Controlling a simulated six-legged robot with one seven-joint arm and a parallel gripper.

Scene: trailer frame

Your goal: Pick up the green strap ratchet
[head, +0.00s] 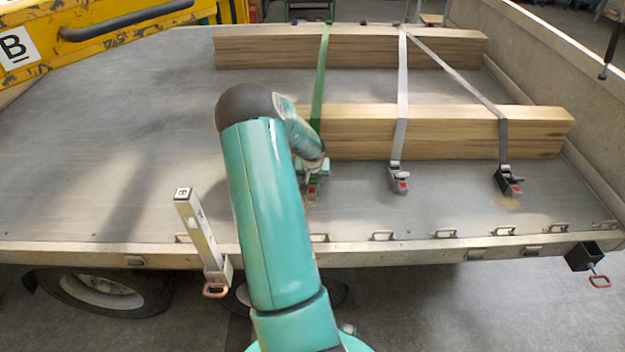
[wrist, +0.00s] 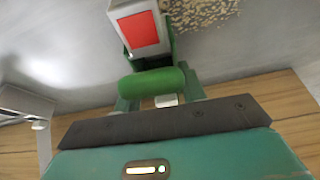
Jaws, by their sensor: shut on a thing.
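The green strap ratchet (wrist: 145,40) shows at the top middle of the wrist view, with a green cylindrical handle, a pale grey body and a red patch. In the head view the ratchet (head: 313,190) is at the lower end of the green strap (head: 321,75), partly hidden by my arm. My gripper (wrist: 160,95) has its two fingers around the green handle and is shut on it. In the head view my gripper (head: 312,170) is just in front of the nearer timber beam, and its fingers are hard to make out.
Two timber beams, one far (head: 270,52) and one near (head: 450,130), lie across the grey trailer bed (head: 110,130). Grey strap ratchets (head: 399,178) and (head: 509,181) sit to the right. An upright metal post (head: 200,230) stands at the front edge. The bed's left side is clear.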

